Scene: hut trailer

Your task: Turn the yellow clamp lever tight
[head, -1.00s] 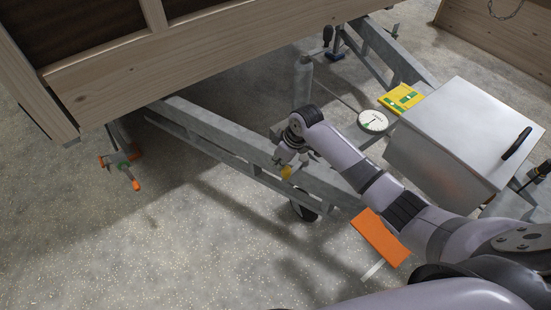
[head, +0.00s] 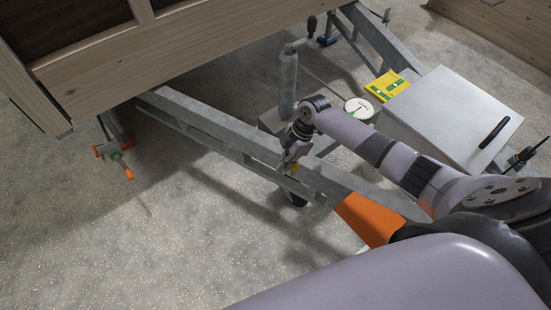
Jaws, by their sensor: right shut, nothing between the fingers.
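The yellow clamp lever (head: 295,169) shows as a small yellow patch beside the grey trailer drawbar (head: 215,124), mostly hidden by my right gripper. My right gripper (head: 289,166) comes in from the right and points down at the lever. Its fingers are shut with nothing between them. They are right beside the lever; I cannot tell if they touch it. The lever's turn angle is too small and covered to read. My left gripper is not in view.
A grey jack post with a crank (head: 288,85) stands behind my right wrist. A white round dial (head: 359,108), a yellow-green case (head: 387,86) and a grey metal box (head: 460,115) lie to the right.

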